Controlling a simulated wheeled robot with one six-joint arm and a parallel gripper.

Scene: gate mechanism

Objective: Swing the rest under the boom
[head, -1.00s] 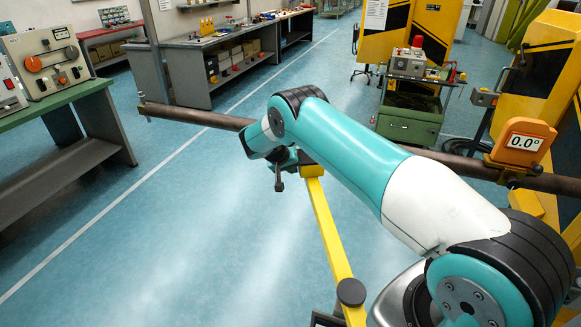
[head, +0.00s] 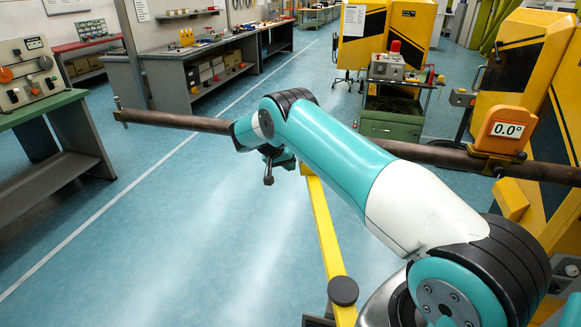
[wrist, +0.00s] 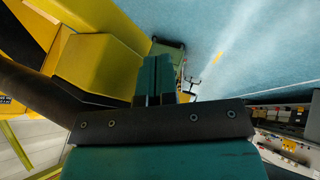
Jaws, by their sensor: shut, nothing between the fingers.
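The boom (head: 180,121) is a long brown tube lying nearly level across the head view, passing behind my arm. An orange display on it (head: 506,130) reads 0.0°. The rest (head: 325,230) is a yellow bar running from a dark round pivot cap (head: 343,291) toward the boom. A dark knobbed lever (head: 268,175) hangs by my wrist. My gripper (wrist: 158,70) is shut and empty in the wrist view, close to a yellow block (wrist: 100,65); contact is unclear.
A green bench with a control panel (head: 30,75) stands at the left. Grey workbenches (head: 200,75) line the back. A green cart (head: 390,123) stands beyond the boom, and yellow cabinets (head: 540,90) are at the right. The blue floor left of the rest is clear.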

